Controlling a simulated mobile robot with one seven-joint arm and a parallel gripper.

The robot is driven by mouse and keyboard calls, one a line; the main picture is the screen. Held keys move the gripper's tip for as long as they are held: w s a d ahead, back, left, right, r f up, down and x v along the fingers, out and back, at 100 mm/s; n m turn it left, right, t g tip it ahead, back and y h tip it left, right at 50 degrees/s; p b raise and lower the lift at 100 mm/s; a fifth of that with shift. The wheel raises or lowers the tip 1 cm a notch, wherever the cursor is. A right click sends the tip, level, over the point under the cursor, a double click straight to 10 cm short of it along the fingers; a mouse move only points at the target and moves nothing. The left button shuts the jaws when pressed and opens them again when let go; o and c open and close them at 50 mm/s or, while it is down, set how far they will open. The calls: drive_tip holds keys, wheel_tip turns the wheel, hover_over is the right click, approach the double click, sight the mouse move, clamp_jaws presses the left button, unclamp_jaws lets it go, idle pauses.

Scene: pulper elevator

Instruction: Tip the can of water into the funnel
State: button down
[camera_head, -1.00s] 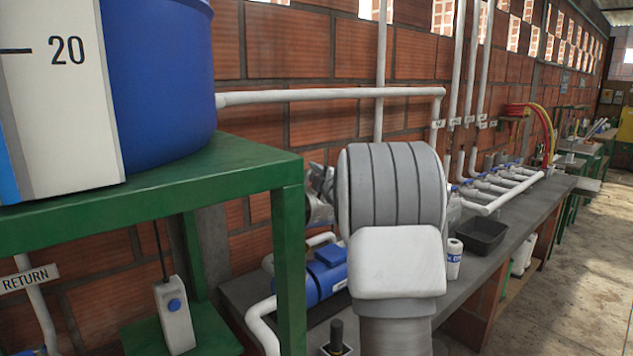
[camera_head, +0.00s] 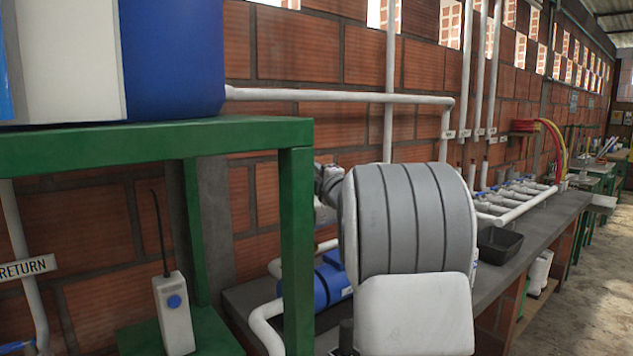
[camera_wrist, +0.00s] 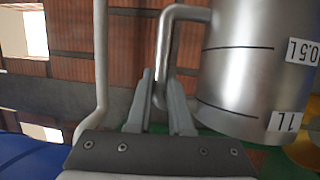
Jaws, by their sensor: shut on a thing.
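A shiny metal can (camera_wrist: 240,70) with 0.5L and 1L marks fills the right of the wrist view. The 1L mark is lower in the picture than the 0.5L mark. Its bent metal handle (camera_wrist: 167,38) passes between the fingers of my gripper (camera_wrist: 159,85), which is shut on it. I cannot tell from the wrist view how far the can is tilted, and its inside and water are hidden. In the head view my own arm hides the gripper and can. I see no funnel that I can make out.
A green stand (camera_head: 150,140) carries a blue tank (camera_head: 173,60) at the left. A blue pump (camera_head: 328,282) sits on the grey bench behind my arm. A black tray (camera_head: 499,244) and white pipes (camera_head: 515,212) are farther along the bench, by the brick wall.

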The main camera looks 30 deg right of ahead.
drive_tip(key=s+a+n+t+y+b, duration=0.2)
drive_tip(key=a+n+b, duration=0.4)
drive_tip(key=b, duration=0.6)
drive_tip(key=shift+a+f+n+b, duration=0.4)
drive_tip(key=shift+a, duration=0.35)
drive_tip(key=shift+s, duration=0.15)
idle(1.6)
